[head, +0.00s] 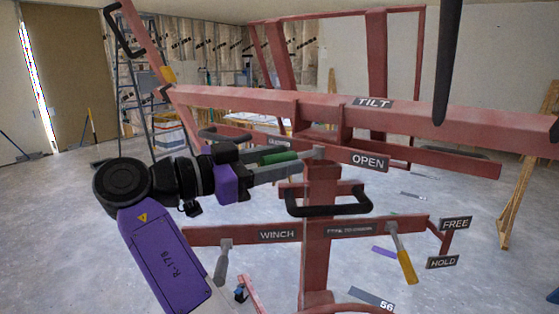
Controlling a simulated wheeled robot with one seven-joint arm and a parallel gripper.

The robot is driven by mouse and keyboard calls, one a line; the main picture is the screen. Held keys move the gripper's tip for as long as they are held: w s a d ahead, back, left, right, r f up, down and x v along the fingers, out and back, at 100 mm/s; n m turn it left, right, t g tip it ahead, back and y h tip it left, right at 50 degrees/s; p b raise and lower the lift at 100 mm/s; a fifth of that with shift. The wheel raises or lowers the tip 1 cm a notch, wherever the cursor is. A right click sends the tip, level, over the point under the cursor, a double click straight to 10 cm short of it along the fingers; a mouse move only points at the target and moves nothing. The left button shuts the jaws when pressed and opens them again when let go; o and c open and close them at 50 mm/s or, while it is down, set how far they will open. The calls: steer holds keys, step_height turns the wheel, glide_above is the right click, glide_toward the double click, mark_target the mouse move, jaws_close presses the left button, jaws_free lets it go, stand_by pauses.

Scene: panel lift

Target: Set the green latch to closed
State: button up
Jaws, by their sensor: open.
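The green latch (278,157) shows as a short green handle near the top of the red post, left of the OPEN label (368,162). A smaller label (280,142) just behind it is mostly hidden and I cannot read it. My gripper (294,159) is open and reaches in from the left, its grey fingers on either side of the green handle. Whether a finger touches the handle I cannot tell. The latch's pivot is partly hidden by the fingers.
The red lift's long beam marked TILT (372,102) runs just above my gripper. A black loop handle (330,202) sticks out below. A grey lever (222,262) hangs by the WINCH label, and a yellow lever (406,262) stands near FREE and HOLD.

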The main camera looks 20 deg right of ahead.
steer(key=shift+a, duration=0.1)
steer(key=s+a+b, duration=0.1)
steer(key=a, duration=0.6)
steer(key=shift+s+a, duration=0.15)
steer(key=shift+a, duration=0.1)
